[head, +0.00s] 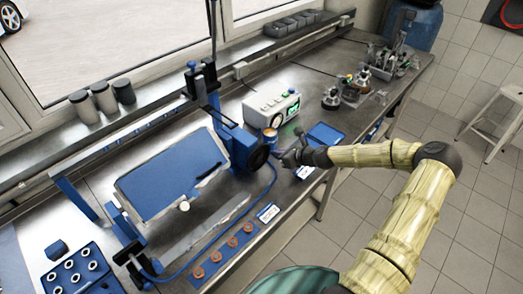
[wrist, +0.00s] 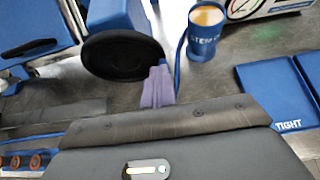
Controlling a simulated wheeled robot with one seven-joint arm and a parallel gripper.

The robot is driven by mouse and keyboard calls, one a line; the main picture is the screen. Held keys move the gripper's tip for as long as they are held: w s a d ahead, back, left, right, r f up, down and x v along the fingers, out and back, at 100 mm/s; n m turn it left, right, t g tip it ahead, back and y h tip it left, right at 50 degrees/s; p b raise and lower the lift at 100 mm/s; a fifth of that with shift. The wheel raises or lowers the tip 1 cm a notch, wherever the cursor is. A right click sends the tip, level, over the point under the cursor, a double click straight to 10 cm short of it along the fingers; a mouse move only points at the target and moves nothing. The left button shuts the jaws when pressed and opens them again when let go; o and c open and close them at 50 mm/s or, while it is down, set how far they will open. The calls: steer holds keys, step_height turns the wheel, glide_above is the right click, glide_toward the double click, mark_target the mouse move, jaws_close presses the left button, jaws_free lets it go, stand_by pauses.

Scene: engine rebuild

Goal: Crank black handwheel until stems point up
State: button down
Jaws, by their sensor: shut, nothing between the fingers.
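The black handwheel (head: 259,157) is on the right end of the blue stand that holds a tilted blue-faced block (head: 172,176). In the wrist view the handwheel (wrist: 122,57) is a dark disc at upper left. My gripper (head: 289,158) is just to its right in the head view. The fingertips (wrist: 158,86) are together and empty, close to the wheel's lower right rim in the wrist view. I cannot tell whether they touch it. No stems can be made out on the block, so their direction is unclear.
A blue cup (wrist: 205,32) with pale contents stands right of the wheel, near a white gauge box (head: 272,109). A blue tray (wrist: 280,95) marked "TIGHT" lies further right. A blue hose runs below the stand. Orange rings (head: 232,242) lie at the bench front.

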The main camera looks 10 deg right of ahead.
steer(key=shift+f, duration=0.2)
steer(key=shift+w+d+f, duration=0.1)
steer(key=shift+f, duration=0.2)
steer(key=shift+b, duration=0.3)
steer(key=shift+f, duration=0.5)
steer(key=shift+f+b, duration=0.1)
steer(key=shift+b, duration=0.25)
steer(key=shift+f, duration=0.35)
